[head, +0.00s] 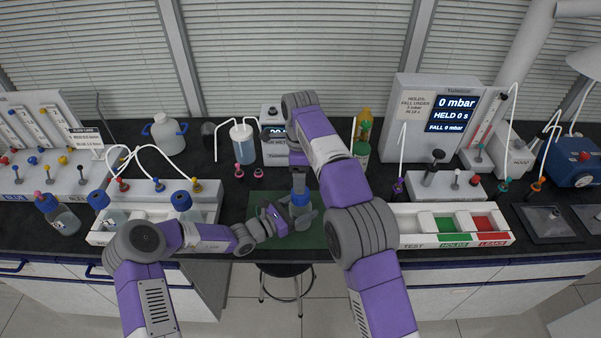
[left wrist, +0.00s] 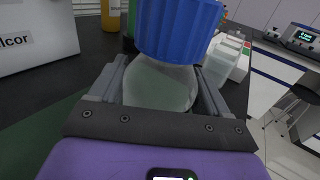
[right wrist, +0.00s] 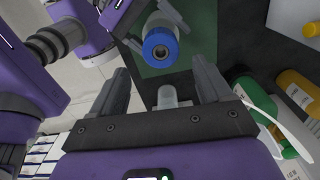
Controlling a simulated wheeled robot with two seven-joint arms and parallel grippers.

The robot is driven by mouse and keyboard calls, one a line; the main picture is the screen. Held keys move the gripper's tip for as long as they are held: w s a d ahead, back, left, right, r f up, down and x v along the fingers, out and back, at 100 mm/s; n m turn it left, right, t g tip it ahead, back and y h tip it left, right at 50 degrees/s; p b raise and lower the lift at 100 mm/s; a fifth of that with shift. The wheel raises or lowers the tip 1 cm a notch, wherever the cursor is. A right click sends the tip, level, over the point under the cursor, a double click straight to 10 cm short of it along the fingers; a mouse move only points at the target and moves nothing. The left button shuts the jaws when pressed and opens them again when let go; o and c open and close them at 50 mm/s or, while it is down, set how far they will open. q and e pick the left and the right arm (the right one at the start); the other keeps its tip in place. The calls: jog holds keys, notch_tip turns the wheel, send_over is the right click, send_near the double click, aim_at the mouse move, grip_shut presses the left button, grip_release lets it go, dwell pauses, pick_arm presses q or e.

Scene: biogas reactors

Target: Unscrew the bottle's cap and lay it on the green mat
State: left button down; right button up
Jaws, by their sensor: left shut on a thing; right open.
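The bottle is clear with a ribbed blue cap (left wrist: 178,28); its body (left wrist: 160,88) sits between the fingers of my left gripper (head: 299,214) in the left wrist view. My left gripper is shut on the bottle, over the green mat (head: 262,200). The cap is on the bottle and also shows in the right wrist view (right wrist: 160,45). My right gripper (right wrist: 160,72) is open, pointing down above the cap and apart from it. In the head view, my arms hide part of the bottle and mat.
A tray (head: 400,240) with green and red compartments stands right of the mat. A white rack (head: 97,238) with blue-capped bottles stands left. A wash bottle (head: 242,143) and a balance-like device (head: 273,150) stand behind. A stool (head: 286,269) is in front of the bench.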

jog(key=m, duration=0.5)
jog(key=shift+m, duration=0.3)
jog(key=m, duration=0.2)
jog(key=shift+m, duration=0.3)
jog(key=shift+f, duration=4)
